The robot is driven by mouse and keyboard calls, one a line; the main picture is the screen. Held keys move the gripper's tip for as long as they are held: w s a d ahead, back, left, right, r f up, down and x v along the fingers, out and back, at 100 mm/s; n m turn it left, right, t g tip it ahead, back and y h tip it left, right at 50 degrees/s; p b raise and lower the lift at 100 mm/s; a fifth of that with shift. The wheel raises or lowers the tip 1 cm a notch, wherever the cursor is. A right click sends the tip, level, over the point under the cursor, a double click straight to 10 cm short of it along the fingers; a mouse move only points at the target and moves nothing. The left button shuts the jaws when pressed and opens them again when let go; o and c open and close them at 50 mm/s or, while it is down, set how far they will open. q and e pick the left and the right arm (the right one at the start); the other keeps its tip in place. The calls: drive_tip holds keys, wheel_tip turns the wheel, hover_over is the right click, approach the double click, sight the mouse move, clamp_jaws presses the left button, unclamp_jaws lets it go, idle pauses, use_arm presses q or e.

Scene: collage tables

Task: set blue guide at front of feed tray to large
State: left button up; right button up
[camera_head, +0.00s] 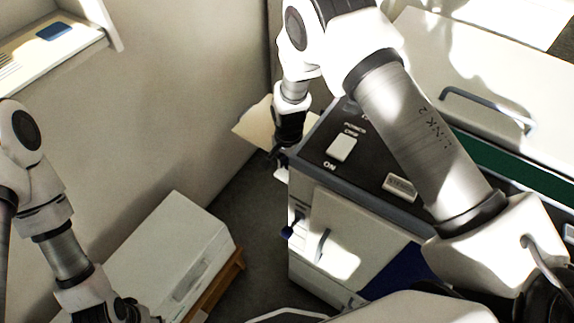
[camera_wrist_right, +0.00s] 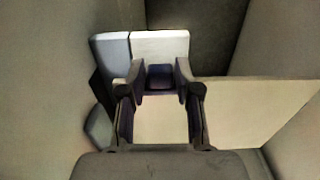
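The grey machine (camera_head: 345,205) with a dark control panel stands in the middle of the head view. My right gripper (camera_head: 279,156) is low at its left side, by a cream sheet-like surface (camera_head: 256,119) that may be the feed tray. In the right wrist view the fingers of the right gripper (camera_wrist_right: 161,75) stand apart over a cream surface (camera_wrist_right: 160,123). A small dark blue block (camera_wrist_right: 160,77), possibly the guide, shows between the fingertips; I cannot tell if they touch it. No size marks are readable. My left gripper (camera_head: 125,310) is partly cut off at the bottom left.
A white box-like device (camera_head: 155,255) on a wooden stand is at the lower left. A blue knob (camera_head: 287,232) sticks out of the machine's side. A handled cream cabinet (camera_head: 490,80) stands behind at the right. Dark floor (camera_head: 250,205) is clear between the white device and machine.

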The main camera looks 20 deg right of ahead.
drive_tip(key=shift+o, duration=0.8)
wheel_tip(320, 180, up, 12)
